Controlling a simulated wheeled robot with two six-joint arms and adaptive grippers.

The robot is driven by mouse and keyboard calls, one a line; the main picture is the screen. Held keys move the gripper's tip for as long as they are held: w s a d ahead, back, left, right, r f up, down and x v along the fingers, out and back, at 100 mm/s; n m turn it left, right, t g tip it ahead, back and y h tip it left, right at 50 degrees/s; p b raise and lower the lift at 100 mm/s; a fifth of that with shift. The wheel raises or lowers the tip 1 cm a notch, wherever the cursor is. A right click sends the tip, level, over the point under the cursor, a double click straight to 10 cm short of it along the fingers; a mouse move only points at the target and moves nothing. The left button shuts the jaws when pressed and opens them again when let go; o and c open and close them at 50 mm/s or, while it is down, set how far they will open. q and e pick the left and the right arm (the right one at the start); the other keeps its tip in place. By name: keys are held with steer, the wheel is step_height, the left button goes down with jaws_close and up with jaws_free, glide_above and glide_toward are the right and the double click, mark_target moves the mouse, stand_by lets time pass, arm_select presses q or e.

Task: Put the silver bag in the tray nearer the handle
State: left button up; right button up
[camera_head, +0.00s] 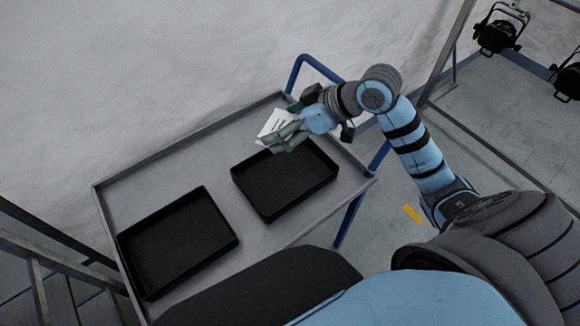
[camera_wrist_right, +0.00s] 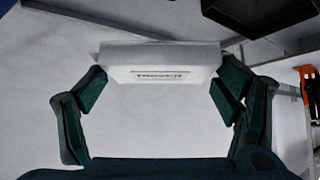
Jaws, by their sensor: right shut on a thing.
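The silver bag (camera_head: 271,122), pale and boxy with a dark printed label, is between the fingers of my right gripper (camera_head: 284,137). In the right wrist view the bag (camera_wrist_right: 160,75) spans the two green fingers, which are shut on it. The black tray nearer the blue handle (camera_head: 285,190) is open and looks empty. The bag appears above the cart near this tray's far edge; its exact height is hard to tell. The other black tray (camera_head: 178,245) is further left and also looks empty. My left gripper is not in view.
The grey cart top (camera_head: 150,175) has a raised rim and bare strips around the trays. Its blue handle (camera_head: 308,60) rises close behind my right wrist. Par cans (camera_head: 497,30) stand at the upper right. Metal railings (camera_head: 50,245) are at the lower left.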

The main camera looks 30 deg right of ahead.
steer(key=shift+m+h, duration=0.6)
steer(key=shift+m, duration=0.1)
steer(key=f, duration=0.1)
steer(key=w+d+f, duration=0.1)
steer(key=w+f, duration=0.1)
steer(key=shift+d+f, duration=0.35)
steer(key=shift+d, duration=0.05)
arm_select(q)
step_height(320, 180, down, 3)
steer(key=b, duration=0.3)
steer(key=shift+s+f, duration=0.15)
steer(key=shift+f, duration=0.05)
arm_select(e)
glide_toward(279, 174)
steer(key=x, duration=0.5)
steer(key=shift+f, duration=0.2)
steer(key=shift+f+b, duration=0.15)
steer(key=shift+b, duration=0.25)
steer(key=o, duration=1.1)
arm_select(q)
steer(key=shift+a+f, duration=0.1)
